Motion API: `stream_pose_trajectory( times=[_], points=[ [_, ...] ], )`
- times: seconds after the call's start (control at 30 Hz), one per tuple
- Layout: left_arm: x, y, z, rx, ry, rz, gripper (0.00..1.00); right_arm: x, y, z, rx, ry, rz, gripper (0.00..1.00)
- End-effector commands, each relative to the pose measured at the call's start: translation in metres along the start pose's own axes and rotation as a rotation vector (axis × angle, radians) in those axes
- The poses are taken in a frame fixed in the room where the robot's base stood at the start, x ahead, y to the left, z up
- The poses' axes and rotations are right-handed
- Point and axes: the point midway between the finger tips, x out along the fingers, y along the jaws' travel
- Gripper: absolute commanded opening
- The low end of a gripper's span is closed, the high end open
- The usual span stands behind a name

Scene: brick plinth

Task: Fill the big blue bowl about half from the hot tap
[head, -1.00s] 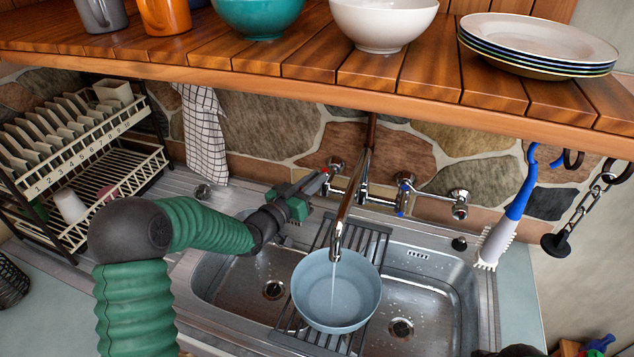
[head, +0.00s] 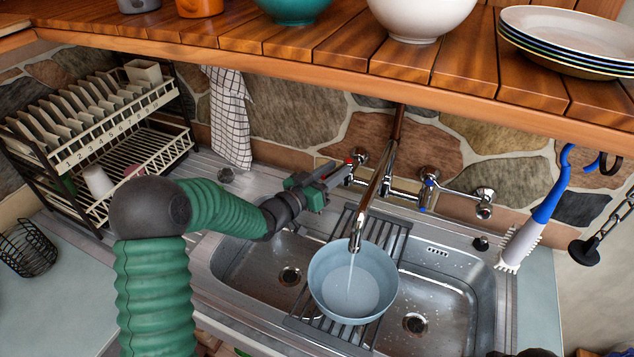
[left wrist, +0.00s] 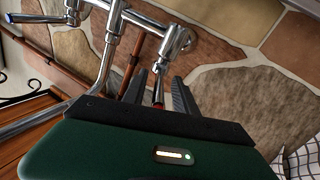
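The blue bowl (head: 325,273) stands upright on the slatted rack between the two sink basins, under the spout (head: 357,235). A thin stream of water (head: 349,280) runs from the spout into it, and a pool of water covers the bowl's bottom. The red-marked hot tap lever (head: 349,161) is on the left of the wall tap; the blue-marked cold lever (head: 427,185) is on the right. My left gripper (head: 338,176) is at the hot lever. In the left wrist view, the red lever (left wrist: 158,92) lies between its parted fingers with gaps on both sides.
A wooden shelf (head: 310,62) with bowls, mugs and plates overhangs the tap. A dish rack (head: 120,165) stands left, with a checked towel (head: 230,120) beside it. A blue-handled brush (head: 535,215) hangs right. Both basins (head: 435,310) look empty.

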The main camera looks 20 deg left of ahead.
Motion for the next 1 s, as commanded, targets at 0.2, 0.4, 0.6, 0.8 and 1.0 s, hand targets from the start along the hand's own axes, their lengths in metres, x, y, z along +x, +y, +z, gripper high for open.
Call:
stream_pose_trajectory(
  times=[0.2, 0.4, 0.6, 0.8, 1.0],
  points=[
    [-0.057, -0.003, 0.002, 0.0, -0.001, -0.005, 0.34, 0.008, 0.0, 0.002, 0.0, 0.0, 0.0, 0.24],
    [-0.115, -0.003, 0.003, 0.0, -0.001, -0.006, 0.34, 0.013, 0.0, 0.003, 0.0, 0.0, 0.0, 0.24],
    [-0.149, -0.003, 0.002, -0.002, -0.002, -0.002, 0.34, 0.015, 0.0, 0.004, 0.0, 0.0, 0.0, 0.24],
    [-0.156, -0.002, 0.003, -0.003, -0.002, -0.001, 0.34, 0.015, 0.0, 0.004, 0.0, 0.0, 0.0, 0.24],
    [-0.156, -0.002, 0.002, -0.003, -0.002, -0.001, 0.34, 0.015, 0.0, 0.004, 0.0, 0.0, 0.0, 0.24]
  ],
)
